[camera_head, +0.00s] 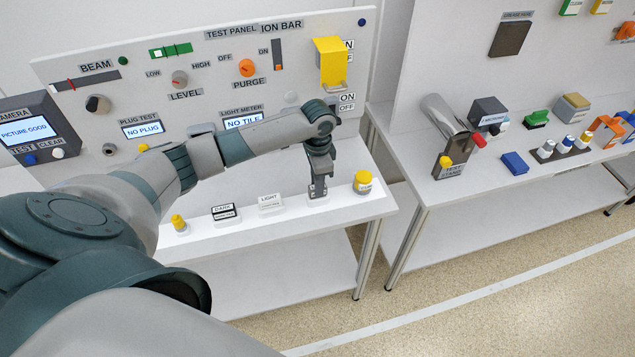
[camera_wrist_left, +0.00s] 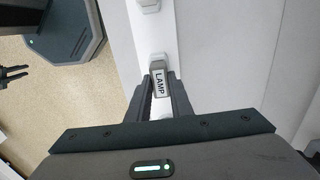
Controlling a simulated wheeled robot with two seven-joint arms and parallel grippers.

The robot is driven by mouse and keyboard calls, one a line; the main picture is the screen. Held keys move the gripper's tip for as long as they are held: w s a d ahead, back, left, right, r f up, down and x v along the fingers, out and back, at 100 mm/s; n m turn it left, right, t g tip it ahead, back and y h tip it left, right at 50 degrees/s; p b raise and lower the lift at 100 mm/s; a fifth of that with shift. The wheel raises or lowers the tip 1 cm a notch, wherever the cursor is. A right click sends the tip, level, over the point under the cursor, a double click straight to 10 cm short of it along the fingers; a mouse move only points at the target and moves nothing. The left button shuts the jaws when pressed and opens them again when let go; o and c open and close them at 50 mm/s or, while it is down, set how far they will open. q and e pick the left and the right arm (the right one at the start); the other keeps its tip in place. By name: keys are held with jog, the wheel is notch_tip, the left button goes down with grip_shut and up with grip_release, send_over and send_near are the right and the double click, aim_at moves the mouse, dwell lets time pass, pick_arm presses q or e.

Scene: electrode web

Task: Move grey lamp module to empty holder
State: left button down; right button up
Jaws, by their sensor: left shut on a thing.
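My left gripper (camera_head: 318,188) points down over the front strip of the test panel bench. It is shut on the grey lamp module, whose LAMP label (camera_wrist_left: 159,83) shows between the fingers in the left wrist view. In the head view the fingers mostly hide the module. The gripper is low, close to the bench strip; whether the module touches it I cannot tell. A white block marked LIGHT (camera_head: 270,202) stands just left of the gripper. I cannot make out which spot is the empty holder. A dark claw-like shape (camera_wrist_left: 14,76) at the left wrist view's edge may be my right gripper.
A yellow-topped jar (camera_head: 362,182) stands close right of the gripper. A labelled block (camera_head: 225,212) and a small yellow-topped piece (camera_head: 180,223) stand further left. The test panel (camera_head: 215,70) rises behind. A second bench (camera_head: 480,195) with several items stands right, across a gap.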

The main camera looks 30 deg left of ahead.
pick_arm(q)
jog(key=shift+f, duration=0.2)
jog(key=c, duration=1.5)
grip_release()
jog(key=shift+r, duration=0.15)
jog(key=shift+r+b, duration=0.4)
jog(key=shift+r, duration=0.15)
jog(key=shift+r+b, duration=2.4)
jog(key=shift+r, duration=5.6)
